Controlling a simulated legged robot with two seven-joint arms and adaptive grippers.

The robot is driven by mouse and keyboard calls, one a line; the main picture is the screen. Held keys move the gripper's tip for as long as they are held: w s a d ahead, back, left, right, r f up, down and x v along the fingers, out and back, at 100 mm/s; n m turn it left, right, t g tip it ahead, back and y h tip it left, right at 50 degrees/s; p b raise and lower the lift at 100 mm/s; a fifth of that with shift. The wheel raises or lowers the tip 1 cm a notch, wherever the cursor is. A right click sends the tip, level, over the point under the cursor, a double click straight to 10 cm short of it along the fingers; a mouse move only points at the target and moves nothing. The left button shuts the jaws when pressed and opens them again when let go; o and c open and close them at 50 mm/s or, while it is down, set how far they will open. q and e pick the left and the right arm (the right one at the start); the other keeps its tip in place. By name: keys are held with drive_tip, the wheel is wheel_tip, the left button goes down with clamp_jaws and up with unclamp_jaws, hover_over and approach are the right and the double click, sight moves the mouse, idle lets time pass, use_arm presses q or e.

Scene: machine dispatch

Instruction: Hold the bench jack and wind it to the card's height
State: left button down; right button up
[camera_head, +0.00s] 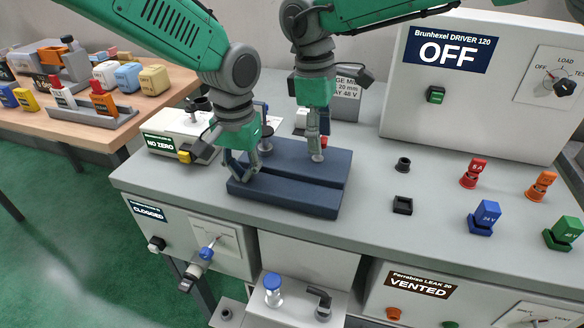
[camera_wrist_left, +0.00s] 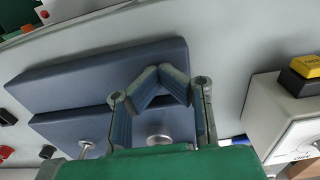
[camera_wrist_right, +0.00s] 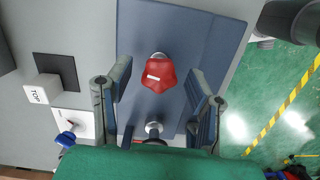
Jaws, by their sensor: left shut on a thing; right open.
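The bench jack (camera_head: 290,195) looks like a low dark blue slab with a lengthwise groove, on the grey bench. It also shows in the left wrist view (camera_wrist_left: 60,85) and the right wrist view (camera_wrist_right: 200,30). My left gripper (camera_head: 243,172) points down at its left part, fingertips together on the blue body; the exact contact is hidden. My right gripper (camera_head: 318,152) is over its back part. In the right wrist view its open fingers stand either side of a red lobed knob (camera_wrist_right: 160,76), apart from it.
A white NO ZERO box (camera_head: 165,145) stands left of the jack. The large DRIVER cabinet (camera_head: 440,100) reads OFF. Red, orange, blue and green plugs stand at the right. A wooden table (camera_head: 150,100) with blocks is at the far left. Bench between jack and plugs is mostly clear.

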drive_tip(key=shift+r, duration=1)
drive_tip(key=shift+o, duration=0.5)
drive_tip(key=n, duration=0.6)
drive_tip(key=shift+d+f+n+t, duration=0.1)
drive_tip(key=shift+d+n+t, duration=0.05)
drive_tip(key=shift+n+t, duration=0.2)
drive_tip(key=n, duration=0.5)
drive_tip(key=shift+y, duration=0.3)
drive_tip(key=n, duration=0.5)
drive_tip(key=n+t, duration=0.1)
drive_tip(key=n, duration=0.1)
drive_tip(key=shift+r+y, duration=0.25)
drive_tip(key=shift+y, duration=0.05)
drive_tip(key=n, duration=0.6)
drive_tip(key=shift+a+r+n+t, duration=0.2)
drive_tip(key=shift+r+n+t, duration=0.05)
drive_tip(key=shift+n+t, duration=0.1)
drive_tip(key=shift+f, duration=2.45)
clamp_jaws()
